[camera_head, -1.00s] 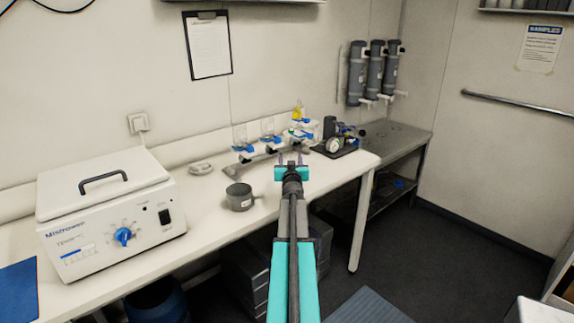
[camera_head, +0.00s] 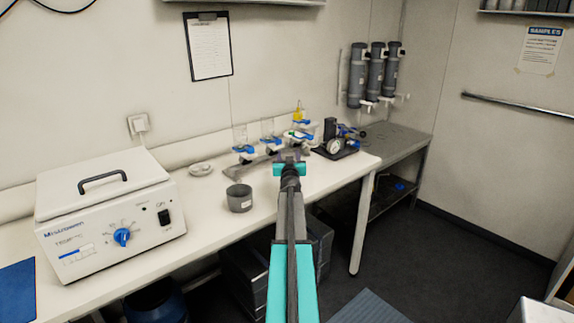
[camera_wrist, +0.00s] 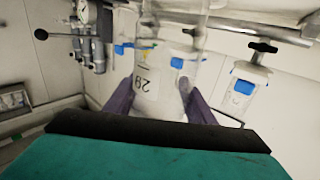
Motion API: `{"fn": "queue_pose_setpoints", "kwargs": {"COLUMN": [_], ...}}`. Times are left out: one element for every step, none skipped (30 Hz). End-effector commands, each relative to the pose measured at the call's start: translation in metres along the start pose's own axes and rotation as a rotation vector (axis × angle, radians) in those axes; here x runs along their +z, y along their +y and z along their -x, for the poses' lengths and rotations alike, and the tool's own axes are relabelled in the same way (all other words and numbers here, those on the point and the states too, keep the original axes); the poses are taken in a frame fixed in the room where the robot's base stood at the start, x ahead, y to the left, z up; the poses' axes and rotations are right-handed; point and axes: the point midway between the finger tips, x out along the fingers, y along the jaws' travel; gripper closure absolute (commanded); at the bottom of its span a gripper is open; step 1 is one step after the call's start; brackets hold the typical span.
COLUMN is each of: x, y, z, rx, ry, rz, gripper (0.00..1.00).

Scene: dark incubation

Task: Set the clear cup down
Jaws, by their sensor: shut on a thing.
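The clear cup (camera_wrist: 172,75) is in the wrist view, between the two dark purple fingers of my gripper (camera_wrist: 157,98). It is see-through and carries a white label with a number on it. My gripper is shut on the cup. In the head view my gripper (camera_head: 289,157) is over the back part of the white bench, in front of the manifold. The cup is too faint there to make out, and I cannot tell whether its base touches anything.
A manifold with blue valves (camera_head: 245,149) and clear vessels stands behind my gripper. A grey pot (camera_head: 239,197) is at its left, a gauge device (camera_head: 334,146) at its right. A white machine (camera_head: 110,220) fills the left bench.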

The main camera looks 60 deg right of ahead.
Motion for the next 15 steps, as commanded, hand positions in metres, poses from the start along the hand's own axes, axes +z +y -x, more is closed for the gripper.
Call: {"fn": "queue_pose_setpoints", "kwargs": {"x": [0.001, 0.001, 0.001, 0.006, 0.011, 0.016, 0.019, 0.022, 0.025, 0.028, 0.030, 0.033, 0.034, 0.035, 0.036], "y": [-0.001, -0.001, -0.001, -0.001, -0.001, -0.001, -0.001, -0.001, -0.001, -0.001, -0.001, -0.001, 0.000, 0.000, 0.000], "z": [-0.004, -0.006, -0.009, -0.008, -0.007, -0.007, -0.006, -0.006, -0.006, -0.006, -0.006, -0.006, -0.006, -0.006, -0.006], "rx": [0.000, 0.000, 0.000, 0.000, 0.000, -0.001, 0.000, 0.000, 0.000, 0.000, 0.000, 0.000, 0.000, 0.001, 0.001], "ry": [0.001, 0.001, 0.001, -0.001, -0.001, -0.001, -0.001, 0.000, -0.001, -0.001, -0.001, -0.001, -0.001, 0.000, 0.000], "rz": [0.000, 0.000, 0.000, 0.000, 0.000, 0.000, -0.001, 0.000, 0.000, -0.001, 0.000, -0.001, 0.000, 0.001, 0.000], "gripper": [0.74, 0.74, 0.74, 0.74, 0.74, 0.74, 0.74, 0.74, 0.74, 0.74, 0.74, 0.74, 0.74, 0.74, 0.74]}}
